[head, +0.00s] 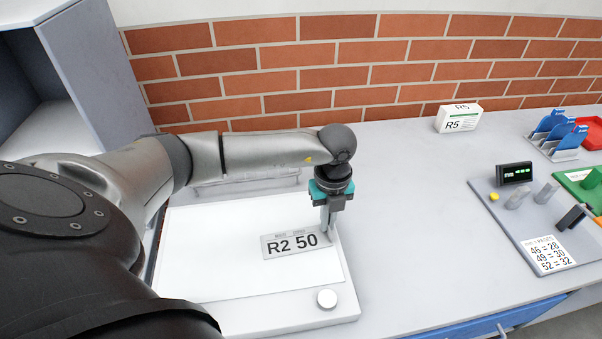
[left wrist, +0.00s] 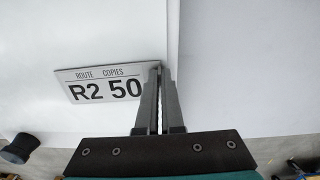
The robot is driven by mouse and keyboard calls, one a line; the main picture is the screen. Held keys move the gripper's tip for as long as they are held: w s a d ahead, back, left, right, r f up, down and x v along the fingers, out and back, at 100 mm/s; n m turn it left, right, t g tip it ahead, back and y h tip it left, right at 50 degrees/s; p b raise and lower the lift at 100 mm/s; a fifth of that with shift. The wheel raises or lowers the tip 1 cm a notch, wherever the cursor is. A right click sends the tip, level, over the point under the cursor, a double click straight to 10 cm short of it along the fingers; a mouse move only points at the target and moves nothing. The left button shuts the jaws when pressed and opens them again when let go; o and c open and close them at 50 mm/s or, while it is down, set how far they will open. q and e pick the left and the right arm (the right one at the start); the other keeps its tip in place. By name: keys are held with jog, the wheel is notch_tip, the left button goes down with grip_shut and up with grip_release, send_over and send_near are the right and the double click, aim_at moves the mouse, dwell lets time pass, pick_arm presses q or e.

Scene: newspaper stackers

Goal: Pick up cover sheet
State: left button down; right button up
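The cover sheet (head: 290,242) is a small pale grey card reading "R2 50". It lies over the right part of the white panel of a flat device (head: 215,245). My left gripper (head: 328,238) points down at the card's right end. In the left wrist view the card (left wrist: 100,84) reaches to the fingertips (left wrist: 158,68), which are close together with its right edge between them. The gripper looks shut on that edge. I cannot tell whether the card is raised off the panel. My right gripper is not in view.
A white box marked R5 (head: 458,118) stands by the brick wall. A grey board (head: 517,222) with pegs and a number card is at the right, near blue holders (head: 553,130). The counter between is clear.

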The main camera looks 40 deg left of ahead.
pick_arm(q)
jog(key=shift+r, duration=0.1)
dwell(0.3)
notch_tip(320, 180, up, 20)
jog(key=shift+p, duration=0.4)
